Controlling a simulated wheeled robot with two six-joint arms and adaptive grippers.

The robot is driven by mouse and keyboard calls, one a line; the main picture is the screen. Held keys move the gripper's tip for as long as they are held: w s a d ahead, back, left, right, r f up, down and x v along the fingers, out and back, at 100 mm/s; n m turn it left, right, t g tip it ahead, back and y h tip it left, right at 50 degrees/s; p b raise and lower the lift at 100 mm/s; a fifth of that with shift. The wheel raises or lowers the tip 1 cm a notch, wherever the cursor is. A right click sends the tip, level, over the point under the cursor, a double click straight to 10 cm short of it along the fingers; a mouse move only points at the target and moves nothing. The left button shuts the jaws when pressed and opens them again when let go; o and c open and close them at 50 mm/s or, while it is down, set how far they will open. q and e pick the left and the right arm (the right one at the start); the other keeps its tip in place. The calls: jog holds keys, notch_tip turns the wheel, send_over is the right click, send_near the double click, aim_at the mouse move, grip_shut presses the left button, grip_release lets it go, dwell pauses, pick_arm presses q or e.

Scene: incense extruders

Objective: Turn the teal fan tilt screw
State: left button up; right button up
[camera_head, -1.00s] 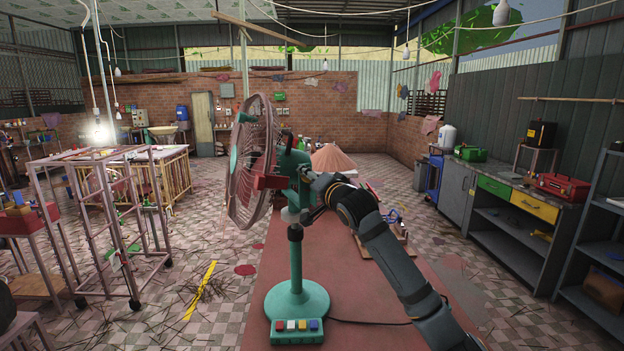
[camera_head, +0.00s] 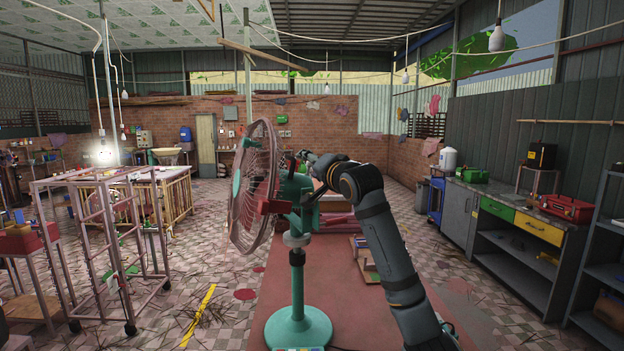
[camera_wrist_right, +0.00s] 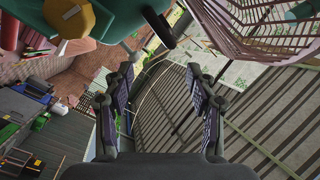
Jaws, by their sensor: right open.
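The teal fan (camera_head: 297,325) stands upright on the red tabletop, its pink wire cage (camera_head: 254,187) facing left. In the right wrist view its teal housing (camera_wrist_right: 115,15) fills the top left and the cage (camera_wrist_right: 255,30) the top right. A yellow faceted knob (camera_wrist_right: 69,17) sits on the housing; I cannot tell whether it is the tilt screw. In the head view the right gripper (camera_head: 303,155) is small, near the top of the fan's housing. My left gripper is not in view.
The red table (camera_head: 345,285) runs away from me, with a wooden rack (camera_head: 366,258) on it right of the fan. A metal frame cart (camera_head: 105,240) stands at left. A workbench (camera_head: 520,220) with a red toolbox (camera_head: 566,207) lines the right wall.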

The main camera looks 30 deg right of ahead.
jog(key=shift+d+f, duration=0.1)
jog(key=shift+d, duration=0.1)
jog(key=s+d+f+n+b, duration=0.2)
jog(key=s+f+n+b, duration=0.6)
jog(key=s+n+b, duration=0.25)
jog(key=a+f+n+b, duration=0.1)
jog(key=a+f+n, duration=0.1)
jog(key=a, duration=0.2)
jog(key=w+d+p, duration=0.2)
jog(key=w+p, duration=0.8)
jog(key=p, duration=0.8)
jog(key=shift+r, duration=0.2)
